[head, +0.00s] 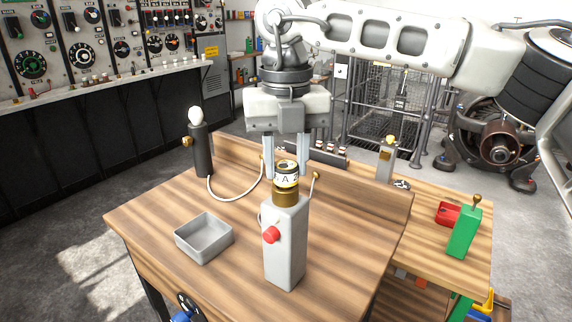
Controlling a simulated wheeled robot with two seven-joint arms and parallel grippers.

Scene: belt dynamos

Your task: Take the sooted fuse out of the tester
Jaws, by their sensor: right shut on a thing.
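The tester is an upright grey box (285,245) on the wooden bench, with a red button on its front and a brass socket (286,198) on top. The fuse (287,178) is a short cylinder with a white band, dark lettering and a yellowish, dark-marked top. It stands upright at the brass socket; I cannot tell whether its lower end is still inside. My right gripper (287,168) points straight down over the tester, its two pale fingers shut on the fuse from either side. My left gripper is not in view.
An empty grey tray (204,248) lies left of the tester. A black lamp post (202,150) with a white bulb stands behind it, its cable on the bench. A thin ball-topped lever (314,184) rises right of the tester. A green block (464,233) stands on the right-hand bench.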

